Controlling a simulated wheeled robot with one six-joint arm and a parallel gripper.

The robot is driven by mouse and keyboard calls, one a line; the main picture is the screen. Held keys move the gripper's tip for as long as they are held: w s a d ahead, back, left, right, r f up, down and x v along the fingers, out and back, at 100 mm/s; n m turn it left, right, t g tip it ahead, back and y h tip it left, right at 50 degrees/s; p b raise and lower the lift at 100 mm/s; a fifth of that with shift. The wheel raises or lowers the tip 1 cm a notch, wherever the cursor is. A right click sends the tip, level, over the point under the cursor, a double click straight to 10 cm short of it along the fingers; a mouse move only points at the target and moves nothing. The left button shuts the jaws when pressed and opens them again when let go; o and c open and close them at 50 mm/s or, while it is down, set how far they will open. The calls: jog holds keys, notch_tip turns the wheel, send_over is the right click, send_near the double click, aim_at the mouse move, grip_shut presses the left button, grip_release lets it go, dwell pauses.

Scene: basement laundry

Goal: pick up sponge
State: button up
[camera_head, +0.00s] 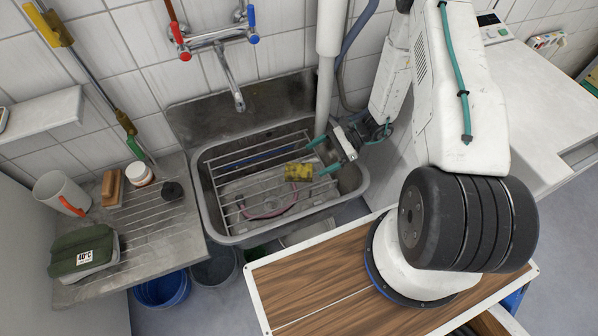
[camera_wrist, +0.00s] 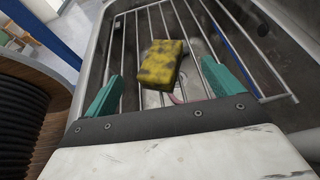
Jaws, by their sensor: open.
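A yellow sponge with dark stains (camera_head: 298,172) lies on the wire rack (camera_head: 235,200) over the metal sink (camera_head: 215,225). In the wrist view the sponge (camera_wrist: 161,64) is ahead of my gripper (camera_wrist: 160,90), roughly centred between the two teal fingers and a little beyond their tips. My gripper also shows in the head view (camera_head: 318,157), at the right side of the sink, pointing left toward the sponge. Its fingers are wide apart and nothing is between them. The sponge appears apart from both fingers.
A tap (camera_head: 238,100) and a grey pipe (camera_head: 326,95) stand behind the sink. The left drainboard (camera_head: 150,235) holds a white jug (camera_head: 60,190), a brush (camera_head: 112,188), a jar (camera_head: 139,174) and a green-lidded box (camera_head: 82,250).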

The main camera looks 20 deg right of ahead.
aim_at(301, 170)
jog(key=x, duration=0.6)
jog(key=shift+s+d+f, duration=0.2)
jog(key=shift+f, duration=0.1)
jog(key=c, duration=1.3)
